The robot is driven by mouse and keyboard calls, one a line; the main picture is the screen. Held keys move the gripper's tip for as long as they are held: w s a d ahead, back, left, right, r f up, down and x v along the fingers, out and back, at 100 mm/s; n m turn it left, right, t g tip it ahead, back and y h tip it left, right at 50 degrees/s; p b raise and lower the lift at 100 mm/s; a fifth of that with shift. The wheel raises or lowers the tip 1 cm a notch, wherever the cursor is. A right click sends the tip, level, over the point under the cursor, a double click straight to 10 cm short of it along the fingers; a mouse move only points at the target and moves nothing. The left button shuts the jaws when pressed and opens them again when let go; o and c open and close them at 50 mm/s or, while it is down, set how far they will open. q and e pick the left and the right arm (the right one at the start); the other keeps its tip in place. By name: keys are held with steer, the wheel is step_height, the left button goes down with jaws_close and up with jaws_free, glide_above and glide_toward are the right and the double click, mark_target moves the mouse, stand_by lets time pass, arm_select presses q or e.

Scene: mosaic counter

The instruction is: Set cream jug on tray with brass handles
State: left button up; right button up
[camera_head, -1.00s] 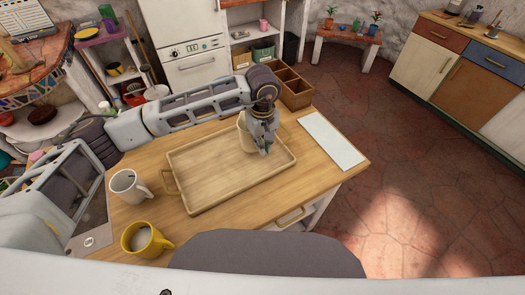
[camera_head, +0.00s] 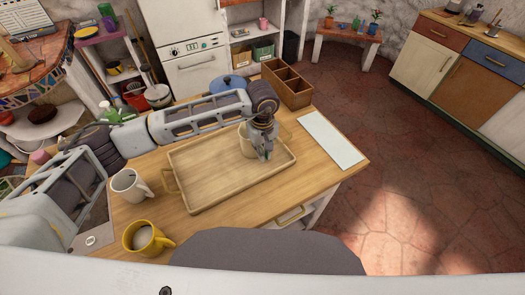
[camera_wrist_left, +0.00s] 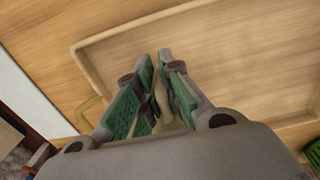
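The wooden tray (camera_head: 215,178) lies on the counter, with a brass handle at its left end; it also shows in the wrist view (camera_wrist_left: 240,70). The cream jug (camera_head: 245,141) is upright over the tray's far right part, partly hidden by my left gripper (camera_head: 265,155). I cannot tell for certain whether its base touches the tray. In the wrist view my left gripper's green-padded fingers (camera_wrist_left: 160,95) are closed around a narrow cream piece, which looks like the jug's handle. Most of the jug is hidden there. My right gripper is out of view.
A white mug (camera_head: 129,186) and a yellow mug (camera_head: 146,240) stand left of the tray. A white board (camera_head: 331,140) lies to its right. A wooden compartment box (camera_head: 287,85) and a blue-lidded pot (camera_head: 230,84) stand at the back. The tray's left and middle are bare.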

arm_select(q)
steer(key=o, duration=0.4)
steer(key=shift+r, duration=0.15)
step_height(320, 180, up, 10)
steer(key=shift+b, duration=1.1)
steer(key=shift+r, duration=1)
